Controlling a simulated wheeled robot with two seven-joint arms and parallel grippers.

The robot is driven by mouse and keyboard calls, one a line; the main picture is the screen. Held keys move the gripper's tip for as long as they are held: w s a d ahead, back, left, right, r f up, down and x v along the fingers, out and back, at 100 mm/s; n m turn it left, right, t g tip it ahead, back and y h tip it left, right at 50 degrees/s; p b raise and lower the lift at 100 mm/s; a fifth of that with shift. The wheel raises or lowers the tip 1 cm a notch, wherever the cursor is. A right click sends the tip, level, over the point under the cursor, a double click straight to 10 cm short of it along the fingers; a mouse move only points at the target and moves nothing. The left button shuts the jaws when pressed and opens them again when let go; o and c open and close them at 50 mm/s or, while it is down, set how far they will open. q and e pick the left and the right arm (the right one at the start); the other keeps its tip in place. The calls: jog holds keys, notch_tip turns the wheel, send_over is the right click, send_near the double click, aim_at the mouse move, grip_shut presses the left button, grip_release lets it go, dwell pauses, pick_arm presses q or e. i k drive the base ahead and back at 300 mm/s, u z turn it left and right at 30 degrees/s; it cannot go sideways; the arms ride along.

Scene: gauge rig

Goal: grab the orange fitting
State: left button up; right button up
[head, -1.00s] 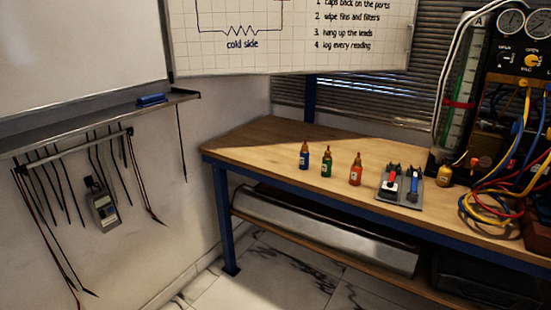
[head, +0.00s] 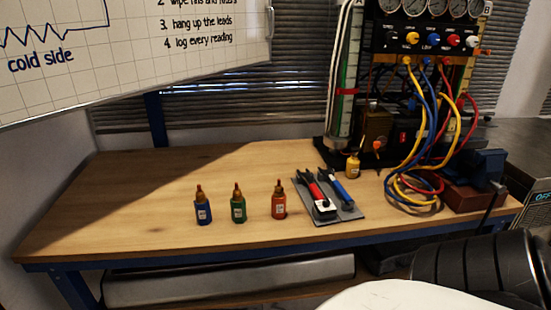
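The orange fitting (head: 278,204), a small bottle-shaped piece with a brass-coloured top and a white label, stands upright on the wooden bench. It is the rightmost of a row with a blue fitting (head: 203,208) and a green fitting (head: 238,206). Nothing covers it. Neither of my grippers is in view. A black ribbed part and a white part at the lower right appear to be mine.
A grey tray (head: 350,214) with red-handled and blue-handled tools lies just right of the orange fitting. A yellow fitting (head: 353,167) stands behind it. The gauge rig (head: 430,40), coiled hoses (head: 405,190) and a blue vise (head: 478,170) fill the right. The bench's left is clear.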

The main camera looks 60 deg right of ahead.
aim_at(278, 199)
jog(key=z, duration=1.05)
jog(key=i, duration=1.1)
jog(key=z, duration=0.65)
